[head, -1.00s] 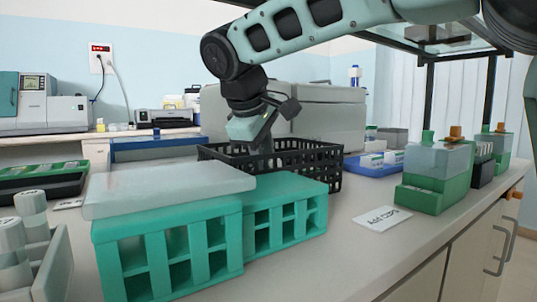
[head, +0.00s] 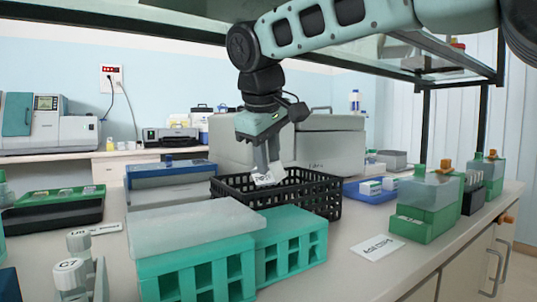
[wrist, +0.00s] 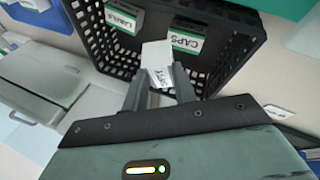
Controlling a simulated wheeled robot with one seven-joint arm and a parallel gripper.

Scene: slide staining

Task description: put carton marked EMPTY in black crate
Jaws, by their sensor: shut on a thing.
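My gripper (head: 264,158) points down over the black crate (head: 322,196) and is shut on a small white carton (head: 268,178). In the wrist view the carton (wrist: 156,54) sits between the fingertips of my gripper (wrist: 160,84), with dark print on its label that I cannot read clearly. The carton is at or just above the crate's opening; I cannot tell whether it touches anything. The wrist view shows the crate (wrist: 240,68) with two green-and-white cartons inside, one marked LABELS (wrist: 122,18) and one marked CAPS (wrist: 187,40).
Teal racks (head: 290,250) with a grey lid (head: 190,225) stand in front of the crate. A blue tray (head: 372,196) with small boxes and green-based containers (head: 425,225) stand to the right. A shelf hangs overhead. A white printed card (head: 377,246) lies on clear bench.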

